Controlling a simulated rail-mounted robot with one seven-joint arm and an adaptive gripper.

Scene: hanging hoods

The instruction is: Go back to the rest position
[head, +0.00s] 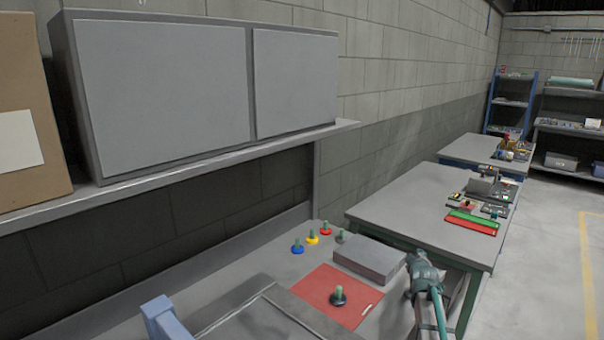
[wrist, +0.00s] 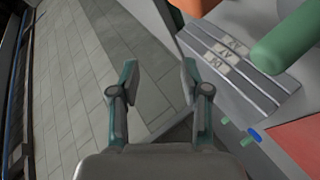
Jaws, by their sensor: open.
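My gripper (wrist: 158,78) is open in the wrist view, with its two fingers apart and nothing between them. Past the fingertips lies a pale surface of grey blocks or tiles. In the head view part of my arm shows at the right end of the near bench, beside a grey box (head: 370,259); its fingertips are hard to make out there.
A red mat (head: 322,287) on the bench carries a dark-based peg (head: 338,297). Blue (head: 297,247), yellow (head: 312,238) and red (head: 326,229) pegs stand behind. A grey cabinet (head: 165,90) sits on a shelf above. A green cylinder (wrist: 285,45) is close on the wrist view's right.

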